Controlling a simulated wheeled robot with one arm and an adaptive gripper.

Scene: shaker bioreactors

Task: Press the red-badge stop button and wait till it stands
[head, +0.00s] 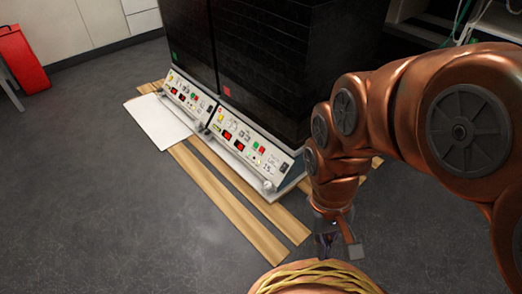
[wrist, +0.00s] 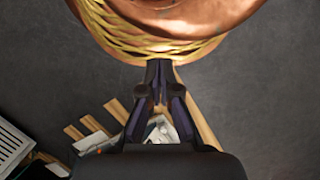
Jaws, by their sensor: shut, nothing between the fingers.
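Two shaker units stand side by side on wooden strips in the head view. The right one has a black housing (head: 285,70) with a red badge (head: 227,91). Its sloping control panel (head: 247,140) carries red displays and small coloured buttons; which one is the stop button is too small to tell for sure. The left unit has a green badge (head: 174,56) and a similar panel (head: 190,96). My gripper (head: 333,246) points down to the right of the right panel, well apart from it. In the wrist view my gripper (wrist: 158,75) is shut and empty.
A white sheet (head: 158,121) lies on the floor left of the panels. Wooden strips (head: 230,200) run under and in front of the units. A red object (head: 22,57) stands far left. The grey floor at lower left is clear.

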